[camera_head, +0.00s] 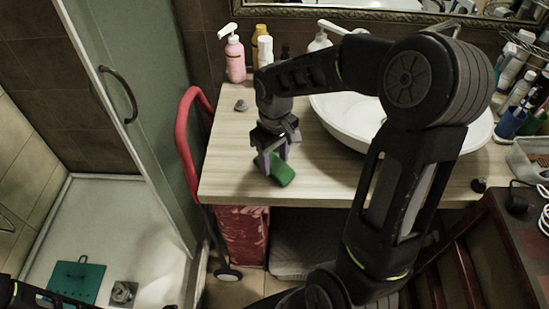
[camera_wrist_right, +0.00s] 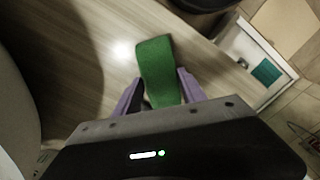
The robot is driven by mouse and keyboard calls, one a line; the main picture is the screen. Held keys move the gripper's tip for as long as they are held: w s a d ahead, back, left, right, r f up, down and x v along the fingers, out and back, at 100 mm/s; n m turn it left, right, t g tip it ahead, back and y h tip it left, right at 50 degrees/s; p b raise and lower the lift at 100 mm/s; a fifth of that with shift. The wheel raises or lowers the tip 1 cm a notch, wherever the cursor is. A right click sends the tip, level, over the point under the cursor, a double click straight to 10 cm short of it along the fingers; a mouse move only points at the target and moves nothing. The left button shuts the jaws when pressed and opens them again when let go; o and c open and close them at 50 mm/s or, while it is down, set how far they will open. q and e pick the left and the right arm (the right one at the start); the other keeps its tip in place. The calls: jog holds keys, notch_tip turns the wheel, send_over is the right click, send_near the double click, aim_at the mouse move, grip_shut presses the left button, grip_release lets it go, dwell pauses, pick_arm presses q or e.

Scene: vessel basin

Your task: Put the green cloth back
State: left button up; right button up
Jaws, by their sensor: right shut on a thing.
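The green cloth (camera_head: 283,171) is in the jaws of my right gripper (camera_head: 273,162), above or touching the wooden countertop near its front edge; the exact gap cannot be told. In the right wrist view the green cloth (camera_wrist_right: 156,62) stands between the two purple fingers of my right gripper (camera_wrist_right: 161,88) and extends past their tips. My left gripper is not in view; only a dark piece of my left arm shows at the lower left corner of the head view.
A white basin (camera_head: 345,122) sits on the countertop (camera_head: 232,178), partly behind my right arm. A pink pump bottle (camera_head: 235,60) and other bottles stand at the back. A teal flat item (camera_head: 77,283) lies in the shower tray. A red-handled cart (camera_head: 187,140) stands left of the counter.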

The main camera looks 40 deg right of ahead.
aim_at(275, 162)
jog(key=o, duration=1.2)
notch_tip(275, 162, up, 12)
jog(key=shift+r, duration=0.1)
dwell(0.8)
